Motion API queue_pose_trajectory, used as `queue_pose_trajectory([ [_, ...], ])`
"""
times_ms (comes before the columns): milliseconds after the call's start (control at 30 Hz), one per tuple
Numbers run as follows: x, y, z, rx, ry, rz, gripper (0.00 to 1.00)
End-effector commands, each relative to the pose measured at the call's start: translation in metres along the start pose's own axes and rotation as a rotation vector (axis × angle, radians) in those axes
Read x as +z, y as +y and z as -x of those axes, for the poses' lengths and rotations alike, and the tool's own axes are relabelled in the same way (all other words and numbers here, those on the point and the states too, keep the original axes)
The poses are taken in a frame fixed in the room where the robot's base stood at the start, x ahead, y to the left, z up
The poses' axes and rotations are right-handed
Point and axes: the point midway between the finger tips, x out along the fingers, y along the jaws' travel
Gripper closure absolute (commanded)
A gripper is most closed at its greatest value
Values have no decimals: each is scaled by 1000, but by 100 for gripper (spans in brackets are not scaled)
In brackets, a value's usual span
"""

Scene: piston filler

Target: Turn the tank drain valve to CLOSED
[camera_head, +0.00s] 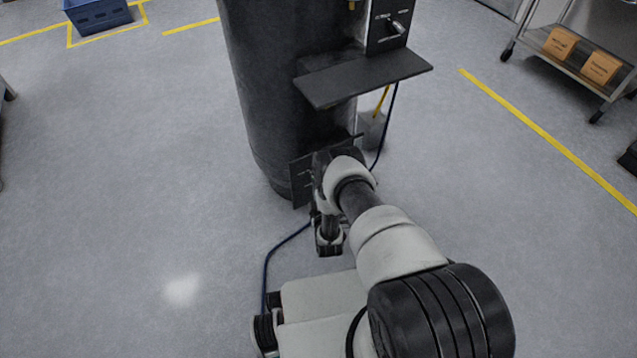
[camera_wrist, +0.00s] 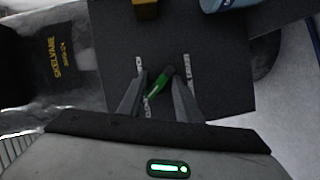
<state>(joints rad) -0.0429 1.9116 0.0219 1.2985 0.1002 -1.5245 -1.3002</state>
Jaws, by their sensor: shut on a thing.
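The tank drain valve shows in the wrist view as a small green lever handle (camera_wrist: 161,80) on a dark panel (camera_wrist: 225,75). The handle lies slanted across the panel, between the fingers of my gripper (camera_wrist: 160,84), which is shut on it. Small white labels sit around the lever, too small and tilted to read surely. In the head view the same low dark panel (camera_head: 299,188) stands at the foot of the black tank (camera_head: 262,105). My wrist hides the handle and fingertips there.
A black shelf (camera_head: 365,76) juts from the tank above my arm, with a switch panel (camera_head: 388,25) over it. A blue hose (camera_head: 267,262) runs along the floor. A cart with orange boxes (camera_head: 600,67) stands at right.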

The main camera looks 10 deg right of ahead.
Motion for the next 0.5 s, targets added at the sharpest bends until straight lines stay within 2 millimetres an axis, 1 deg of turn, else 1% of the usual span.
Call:
queue_pose_trajectory([
  [33, -4, 2, -2, 21, 8, 29, 91],
  [200, -3, 3, -2, 57, 7, 114, 91],
  [500, -4, 2, -2, 87, 7, 188, 89],
])
